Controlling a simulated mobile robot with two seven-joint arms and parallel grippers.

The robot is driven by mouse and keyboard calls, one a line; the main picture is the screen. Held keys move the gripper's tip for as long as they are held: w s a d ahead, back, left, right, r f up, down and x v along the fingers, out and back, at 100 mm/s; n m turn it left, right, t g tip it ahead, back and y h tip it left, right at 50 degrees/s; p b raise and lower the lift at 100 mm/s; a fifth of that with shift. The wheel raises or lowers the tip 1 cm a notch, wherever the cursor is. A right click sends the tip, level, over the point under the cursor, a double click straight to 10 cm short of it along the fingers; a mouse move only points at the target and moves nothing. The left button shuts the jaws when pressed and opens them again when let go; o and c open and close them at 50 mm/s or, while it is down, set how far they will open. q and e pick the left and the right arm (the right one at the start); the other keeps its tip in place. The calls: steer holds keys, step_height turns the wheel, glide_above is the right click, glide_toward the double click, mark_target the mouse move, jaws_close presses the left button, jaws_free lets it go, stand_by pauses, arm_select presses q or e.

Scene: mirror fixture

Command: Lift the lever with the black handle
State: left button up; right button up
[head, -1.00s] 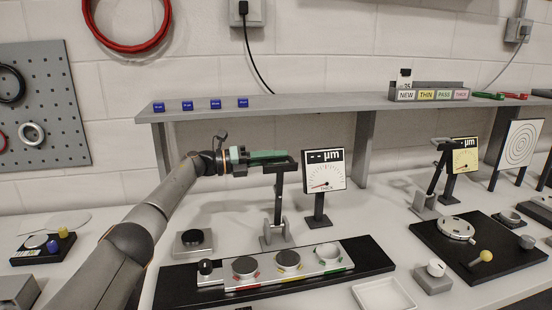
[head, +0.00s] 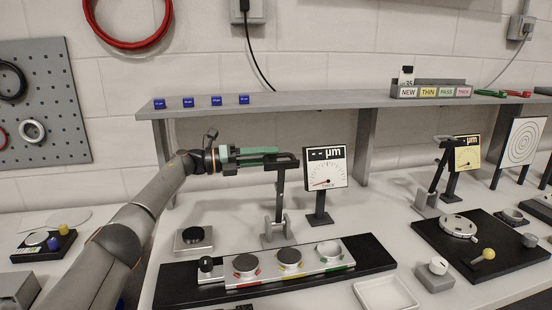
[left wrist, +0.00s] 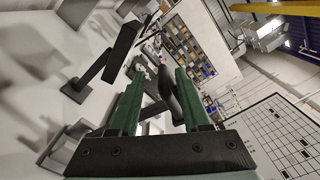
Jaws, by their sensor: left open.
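The lever with the black handle (head: 282,161) stands on a small grey bracket (head: 277,232) behind the row of dials. My left gripper (head: 272,155), with green fingers, comes in from the left at handle height. Its fingers are open. In the left wrist view a dark elongated part, seemingly the handle (left wrist: 186,98), shows between the two green fingers (left wrist: 160,76). I cannot tell whether they touch it. My right gripper is not in view.
A µm gauge (head: 325,168) stands just right of the lever. A grey shelf (head: 330,100) runs above the bench. A black base (head: 178,288) with several dials lies in front. A second similar lever (head: 437,170) stands further right.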

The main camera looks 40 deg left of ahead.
arm_select(q)
steer(key=b+v, duration=0.2)
steer(key=v, duration=0.7)
steer(key=shift+s+a, duration=0.25)
steer(key=shift+s, duration=0.05)
steer(key=shift+f, duration=0.1)
